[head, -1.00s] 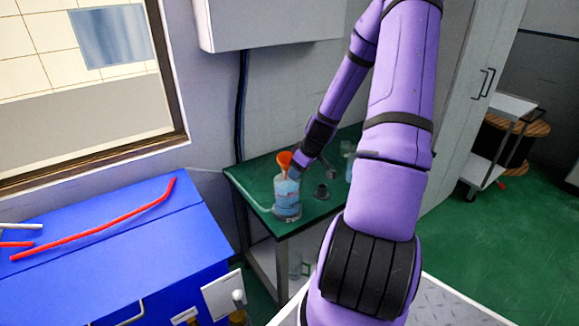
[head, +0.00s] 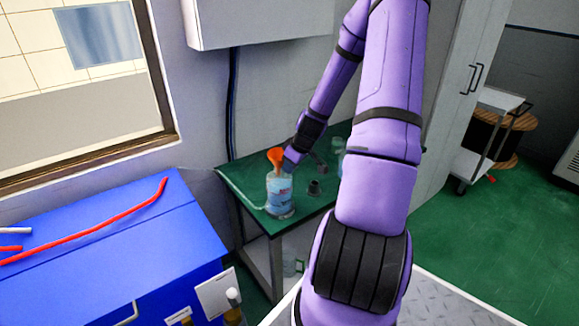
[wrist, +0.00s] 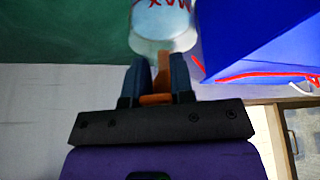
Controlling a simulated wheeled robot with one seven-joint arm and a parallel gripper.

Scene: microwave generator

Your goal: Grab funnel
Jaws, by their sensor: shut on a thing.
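The orange funnel (head: 275,158) is at the mouth of a clear bottle (head: 280,195) with pale blue contents and red marks, on the green table. My gripper (head: 290,164) is beside the funnel on its right. In the wrist view my gripper's two dark blue fingers (wrist: 161,76) are closed around the orange funnel (wrist: 162,66), of which only a narrow part shows. The bottle also shows in the wrist view (wrist: 160,25), just beyond the fingertips. I cannot tell whether the spout is still inside the bottle neck.
The green-topped table (head: 245,185) also holds a small dark object (head: 315,187) right of the bottle. A blue cabinet (head: 110,255) with red tubes (head: 95,230) stands at left. A white wall box (head: 260,22) hangs above. A cart (head: 490,140) stands at the right.

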